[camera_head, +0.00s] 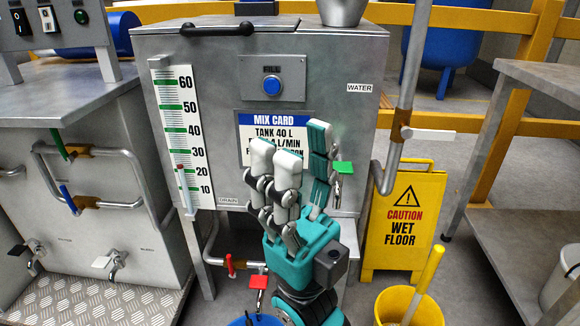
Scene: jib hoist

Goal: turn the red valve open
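A red lever (230,265) stands upright on the drain pipe (245,264) below the tank, left of my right arm. A separate flat red piece (259,282) sits on a metal fitting just right of it. I cannot tell for certain which is the task's red valve; the lever looks like a valve handle. My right gripper (296,150) points upward in front of the tank, above and right of both red parts. Its fingers stand apart with nothing visible between them, and it touches neither red part. My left gripper is not in view.
The grey tank (215,70) carries a level gauge (183,130) and a blue button (272,85). A green piece (344,167) shows beside my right gripper. A yellow wet-floor sign (405,220) and yellow bucket (408,308) stand right. A steel table (535,90) stands far right.

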